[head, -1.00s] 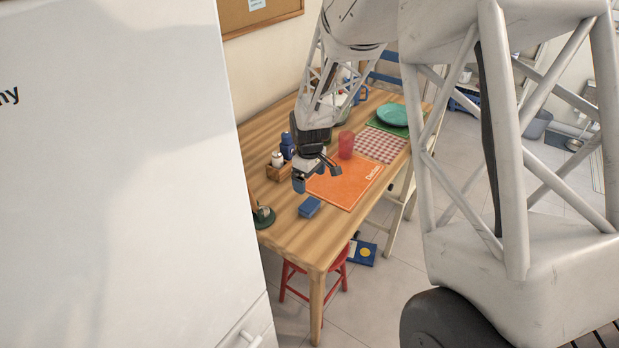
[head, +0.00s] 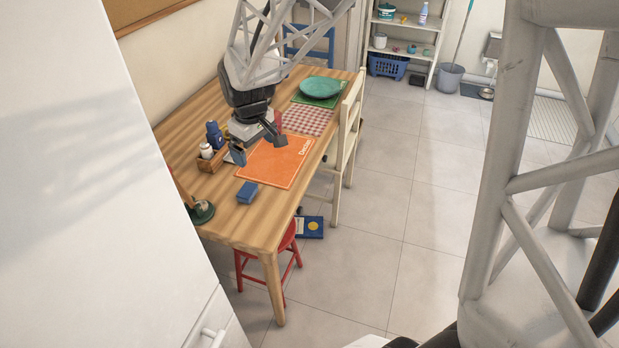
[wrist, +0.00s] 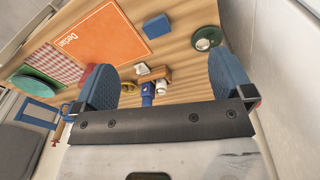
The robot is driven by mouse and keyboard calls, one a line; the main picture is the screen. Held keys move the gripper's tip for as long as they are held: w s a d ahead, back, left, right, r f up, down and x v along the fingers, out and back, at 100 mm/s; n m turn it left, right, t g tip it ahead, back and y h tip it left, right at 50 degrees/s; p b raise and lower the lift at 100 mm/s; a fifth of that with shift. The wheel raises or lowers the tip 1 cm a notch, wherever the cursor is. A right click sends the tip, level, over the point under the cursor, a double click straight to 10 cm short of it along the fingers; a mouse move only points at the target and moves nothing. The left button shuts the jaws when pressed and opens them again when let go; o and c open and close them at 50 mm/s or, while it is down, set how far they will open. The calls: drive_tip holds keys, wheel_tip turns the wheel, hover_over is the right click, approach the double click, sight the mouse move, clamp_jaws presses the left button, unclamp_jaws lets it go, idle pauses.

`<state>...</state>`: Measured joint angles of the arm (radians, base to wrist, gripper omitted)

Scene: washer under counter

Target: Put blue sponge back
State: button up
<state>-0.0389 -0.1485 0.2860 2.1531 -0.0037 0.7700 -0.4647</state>
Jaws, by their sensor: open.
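The blue sponge (head: 247,192) lies on the wooden table near its front edge, just off the corner of the orange placemat. It also shows in the wrist view (wrist: 157,26), beyond the fingers. My gripper (head: 258,148) is above the table over the placemat's left part. In the wrist view its two blue fingers (wrist: 168,88) are wide apart with nothing between them. The sponge is clear of the fingers. A wooden caddy (head: 212,159) with a blue bottle and a white shaker stands at the table's left side.
The orange placemat (head: 276,162), a checkered mat (head: 303,120) and a teal plate (head: 320,87) lie along the table. A white chair (head: 346,140) and a red stool (head: 268,256) stand at the table.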

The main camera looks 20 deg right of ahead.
drive_tip(key=s+d+r+m, duration=0.1)
drive_tip(key=s+r+m, duration=0.2)
drive_tip(key=s, duration=1)
drive_tip(key=s+d+r+m+t, duration=0.1)
drive_tip(key=s+r+m, duration=0.2)
drive_tip(key=s+r, duration=0.4)
drive_tip(key=s, duration=0.6)
drive_tip(key=shift+s+d+r+t, duration=0.2)
drive_tip(key=shift+s+d+t, duration=0.05)
drive_tip(key=shift+t, duration=0.05)
